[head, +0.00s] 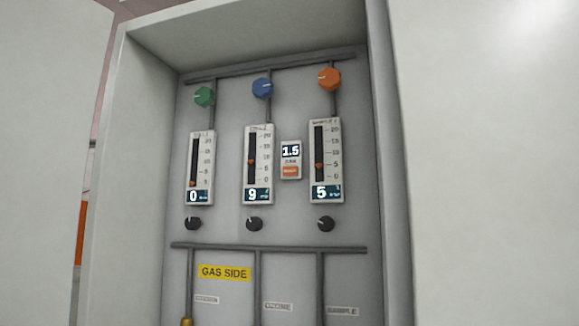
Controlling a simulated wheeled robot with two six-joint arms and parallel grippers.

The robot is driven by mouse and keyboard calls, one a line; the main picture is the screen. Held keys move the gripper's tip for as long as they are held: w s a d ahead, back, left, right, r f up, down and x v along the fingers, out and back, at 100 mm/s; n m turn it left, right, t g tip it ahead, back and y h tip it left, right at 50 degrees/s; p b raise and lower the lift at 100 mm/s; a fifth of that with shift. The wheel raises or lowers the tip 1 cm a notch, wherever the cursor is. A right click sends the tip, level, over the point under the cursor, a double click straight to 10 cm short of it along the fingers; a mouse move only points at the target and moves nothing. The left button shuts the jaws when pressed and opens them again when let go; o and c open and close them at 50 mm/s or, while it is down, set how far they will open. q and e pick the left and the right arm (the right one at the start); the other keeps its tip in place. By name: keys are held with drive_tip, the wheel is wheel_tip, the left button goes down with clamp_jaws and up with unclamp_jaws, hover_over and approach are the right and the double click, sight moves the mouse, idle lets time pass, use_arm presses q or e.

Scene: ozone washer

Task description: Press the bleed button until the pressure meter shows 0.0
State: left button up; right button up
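The pressure meter (291,152) is a small white unit between the middle and right flow gauges in the head view. Its dark display reads 1.5. The bleed button (290,171) is a small orange rectangle just below that display; its lettering is too small to read surely. Nothing touches or covers the button. Neither of my grippers shows in the head view.
The panel sits recessed in a grey cabinet, with walls at both sides. Three gauges read 0 (199,168), 9 (257,164) and 5 (326,161). Green (204,97), blue (262,88) and orange (329,79) knobs sit above; black knobs (254,224) sit below.

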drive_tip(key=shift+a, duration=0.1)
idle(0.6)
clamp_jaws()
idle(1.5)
